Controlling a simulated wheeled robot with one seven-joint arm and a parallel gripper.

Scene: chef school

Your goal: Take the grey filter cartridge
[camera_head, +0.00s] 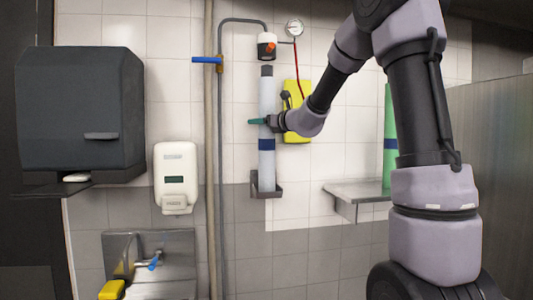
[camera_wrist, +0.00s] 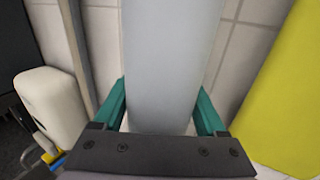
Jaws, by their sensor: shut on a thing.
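The grey filter cartridge (camera_head: 267,100) is a tall, light grey cylinder with a dark blue band and a dark cap. It stands upright at the wall in the middle of the head view, below a white filter head (camera_head: 267,46). Its lower end is at a small dark bracket (camera_head: 266,191). My gripper (camera_head: 262,121) is at its middle, with green fingers on either side. In the wrist view the cartridge (camera_wrist: 172,60) fills the space between the two fingers (camera_wrist: 163,115), which are shut on it. Whether its base rests on the bracket is hard to tell.
A yellow panel (camera_head: 303,92) is just right of the cartridge. A pipe with a blue-handled valve (camera_head: 207,60) runs on its left. A green cylinder (camera_head: 389,140) stands on a metal shelf (camera_head: 352,190) at right. A white dispenser (camera_head: 175,178) and dark box (camera_head: 80,105) hang left.

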